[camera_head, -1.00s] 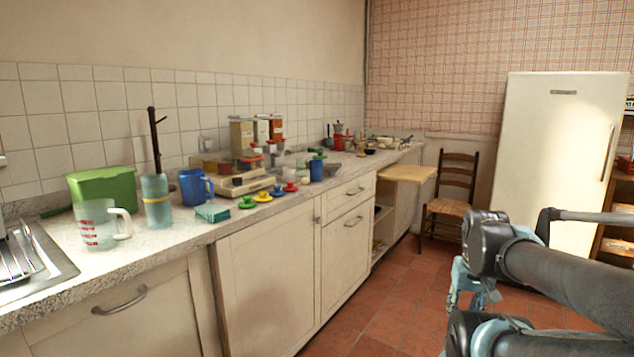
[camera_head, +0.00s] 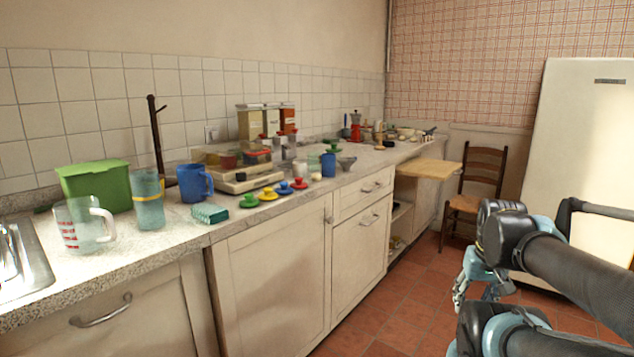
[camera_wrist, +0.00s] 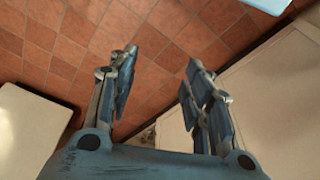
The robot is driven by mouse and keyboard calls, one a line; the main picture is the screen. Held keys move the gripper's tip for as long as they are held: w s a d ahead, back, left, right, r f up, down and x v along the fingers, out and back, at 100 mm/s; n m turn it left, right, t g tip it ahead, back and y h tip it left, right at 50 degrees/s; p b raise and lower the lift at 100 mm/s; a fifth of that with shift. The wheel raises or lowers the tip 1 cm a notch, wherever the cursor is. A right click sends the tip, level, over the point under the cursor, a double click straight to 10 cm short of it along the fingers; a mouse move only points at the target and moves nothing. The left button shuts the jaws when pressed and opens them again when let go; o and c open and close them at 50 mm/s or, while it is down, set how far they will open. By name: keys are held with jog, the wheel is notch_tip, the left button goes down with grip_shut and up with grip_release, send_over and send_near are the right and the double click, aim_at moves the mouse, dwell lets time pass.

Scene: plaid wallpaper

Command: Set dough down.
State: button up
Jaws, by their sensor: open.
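My gripper (camera_head: 468,292) hangs at the lower right of the head view, in front of the cabinets and above the floor. In the wrist view its two fingers (camera_wrist: 161,60) are spread apart with only red floor tiles between them. They hold nothing. I cannot pick out any dough for certain. A small pale lump (camera_head: 316,177) lies on the counter (camera_head: 150,243) beside a blue cup (camera_head: 328,165), but it is too small to identify. My gripper is well apart from it.
Colored cups, a scale (camera_head: 240,180), a clear jug (camera_head: 85,225) and a green box (camera_head: 95,187) crowd the counter. A pull-out wooden board (camera_head: 430,168) looks bare. A chair (camera_head: 478,185) and fridge (camera_head: 590,170) stand behind. Tiled floor (camera_head: 425,285) is open.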

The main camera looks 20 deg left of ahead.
aim_at(316, 179)
jog(key=w+a+r+n+t+y, duration=0.25)
jog(key=w+a+r+y, duration=0.2)
jog(key=w+a, duration=0.55)
jog(key=w+a+r+n+t+y, duration=0.1)
jog(key=w+a+r+n+y, duration=0.3)
jog(key=w+a+r, duration=0.5)
jog(key=w+a+r+n+t+y, duration=0.2)
jog(key=w+a+n+y, duration=0.2)
jog(key=w+a, duration=0.65)
jog(key=shift+t+y, duration=0.85)
jog(key=shift+t, duration=0.1)
jog(key=x, duration=0.6)
jog(key=s+a+r+x, duration=0.1)
jog(key=x, duration=0.6)
jog(key=s+x, duration=0.1)
jog(key=x, duration=0.6)
jog(key=shift+w+a+r, duration=0.1)
jog(key=shift+a+r, duration=0.1)
jog(key=shift+r, duration=0.05)
jog(key=shift+r+x, duration=0.1)
jog(key=shift+x, duration=1.3)
jog(key=shift+r+x, duration=0.15)
jog(key=shift+x, duration=1.2)
jog(key=shift+w+d, duration=0.15)
jog(key=c, duration=0.9)
